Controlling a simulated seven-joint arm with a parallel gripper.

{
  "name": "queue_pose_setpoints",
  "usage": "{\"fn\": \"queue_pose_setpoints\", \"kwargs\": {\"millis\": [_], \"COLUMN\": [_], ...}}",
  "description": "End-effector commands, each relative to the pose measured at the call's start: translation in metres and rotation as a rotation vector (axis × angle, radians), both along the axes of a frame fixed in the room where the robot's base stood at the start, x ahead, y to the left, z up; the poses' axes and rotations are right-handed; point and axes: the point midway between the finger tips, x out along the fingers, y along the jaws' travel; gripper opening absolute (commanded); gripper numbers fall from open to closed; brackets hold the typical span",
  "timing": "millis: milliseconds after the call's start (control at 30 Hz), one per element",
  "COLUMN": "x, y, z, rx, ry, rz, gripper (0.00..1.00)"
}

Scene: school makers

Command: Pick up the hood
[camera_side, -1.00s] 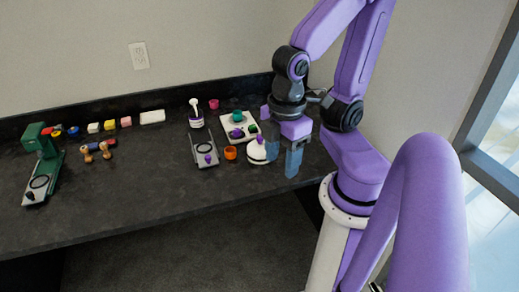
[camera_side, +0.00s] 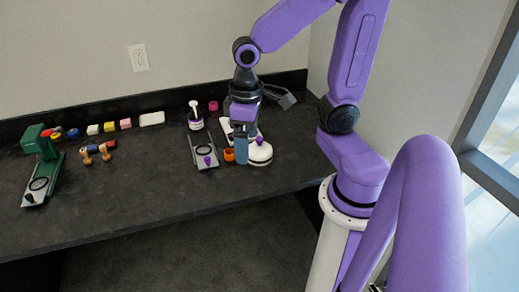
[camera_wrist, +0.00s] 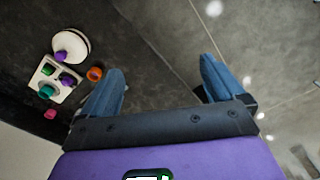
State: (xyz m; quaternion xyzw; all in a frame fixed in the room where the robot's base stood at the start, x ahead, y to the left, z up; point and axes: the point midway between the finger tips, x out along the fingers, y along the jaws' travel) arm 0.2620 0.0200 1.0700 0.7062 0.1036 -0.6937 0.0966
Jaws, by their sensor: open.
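A white, round, dome-like piece with a purple knob on top, which looks like the hood (camera_side: 261,156), stands on the dark table below and to the right of my gripper. In the wrist view the hood (camera_wrist: 82,48) lies at the upper left, outside the space between my fingers. My gripper (camera_side: 241,160) points down just left of the hood in the side view and partly covers the things behind it. In the wrist view my gripper (camera_wrist: 162,70) has its two blue fingers spread, with nothing between them.
An orange ring (camera_side: 229,155) is close to my fingers. A white tray (camera_wrist: 65,88) with green and purple knobs is partly hidden behind my gripper in the side view. A grey slide plate (camera_side: 200,153) and a mortar (camera_side: 196,122) stand to the left. The table's front middle is clear.

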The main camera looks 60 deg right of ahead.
Motion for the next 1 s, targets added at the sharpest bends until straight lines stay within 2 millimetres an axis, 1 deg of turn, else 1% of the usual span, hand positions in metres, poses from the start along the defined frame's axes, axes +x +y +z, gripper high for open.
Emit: {"fn": "queue_pose_setpoints", "kwargs": {"millis": [33,200,367,500,667,700,800,900,1000], "x": [0.012,0.046,0.071,0.086,0.096,0.096,0.096,0.093,0.090], "y": [-0.009,-0.041,-0.079,-0.117,-0.164,-0.176,-0.204,-0.226,-0.240], "z": [-0.001,-0.003,-0.006,-0.010,-0.014,-0.016,-0.018,-0.021,-0.022], "rx": [-0.001,-0.001,0.000,0.001,0.002,0.002,0.004,0.005,0.006], "ry": [0.003,0.006,0.010,0.014,0.017,0.019,0.021,0.022,0.022], "rz": [-0.104,-0.435,-0.748,-1.019,-1.330,-1.406,-1.579,-1.714,-1.803], "gripper": [0.95,0.95,0.95,0.95,0.95,0.95,0.95,0.95,0.95]}}
